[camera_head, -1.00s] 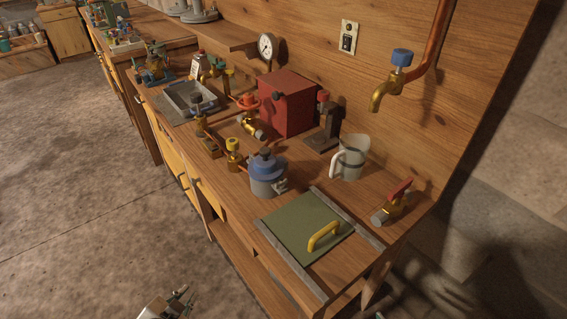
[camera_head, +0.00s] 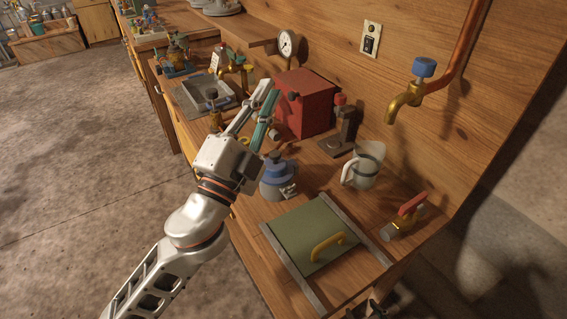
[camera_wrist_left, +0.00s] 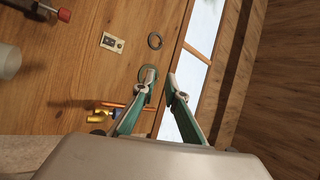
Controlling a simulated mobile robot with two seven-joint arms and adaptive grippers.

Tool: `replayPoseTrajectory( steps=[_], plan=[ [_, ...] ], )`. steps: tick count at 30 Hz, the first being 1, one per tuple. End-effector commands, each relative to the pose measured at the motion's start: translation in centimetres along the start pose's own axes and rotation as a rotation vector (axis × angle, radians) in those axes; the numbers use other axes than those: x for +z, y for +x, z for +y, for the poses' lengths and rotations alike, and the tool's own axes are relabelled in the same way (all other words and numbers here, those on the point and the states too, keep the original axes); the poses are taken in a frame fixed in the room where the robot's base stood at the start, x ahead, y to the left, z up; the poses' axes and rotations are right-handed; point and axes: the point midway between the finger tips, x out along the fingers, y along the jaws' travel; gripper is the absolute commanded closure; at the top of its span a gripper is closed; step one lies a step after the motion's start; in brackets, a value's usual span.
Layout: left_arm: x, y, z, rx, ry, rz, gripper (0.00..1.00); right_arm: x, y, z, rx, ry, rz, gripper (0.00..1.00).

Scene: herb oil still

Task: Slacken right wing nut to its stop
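My left gripper (camera_head: 268,103) reaches over the bench in the head view, in front of the red box (camera_head: 305,101). Its fingers hide part of the valves behind. In the left wrist view its two fingertips (camera_wrist_left: 161,80) are a little apart with nothing between them. I cannot make out a wing nut clearly in either view. A blue-lidded pot (camera_head: 277,178) stands below the gripper, seemingly apart from it. A small dark part at the bottom edge of the head view may be my right gripper (camera_head: 377,308); its fingers are not clear.
A blue-knobbed tap (camera_head: 408,97) juts from the wall. A metal tray (camera_head: 204,104) sits further back.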

Motion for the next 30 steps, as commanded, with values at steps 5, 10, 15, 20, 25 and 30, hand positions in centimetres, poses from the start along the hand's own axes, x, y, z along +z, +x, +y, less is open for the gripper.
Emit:
replayPoseTrajectory(
  steps=[5, 10, 15, 20, 25, 30],
  plan=[
    [-13.3, 2.0, -0.7, -0.066, 0.181, 0.469, 0.88, -0.4, 0.0, 0.1, 0.002, 0.0, 0.007, 0.6],
    [-22.6, -0.9, 3.4, -0.031, 0.417, 0.918, 0.88, -0.8, 0.0, 0.2, 0.003, 0.0, 0.014, 0.6],
    [-24.5, -5.4, 10.6, 0.122, 0.708, 1.307, 0.88, -0.9, 0.0, 0.2, 0.004, 0.0, 0.015, 0.6],
    [-18.6, -7.9, 17.0, 0.386, 1.023, 1.572, 0.88, -0.8, 0.1, 0.2, 0.004, 0.0, 0.014, 0.6],
    [-7.4, -7.4, 19.5, 0.754, 1.341, 1.681, 0.88, -0.6, 0.1, 0.2, 0.003, 0.0, 0.01, 0.6],
    [0.7, -6.0, 18.1, 1.023, 1.52, 1.656, 0.88, -0.4, 0.1, 0.1, 0.003, 0.0, 0.007, 0.6]
  ],
)
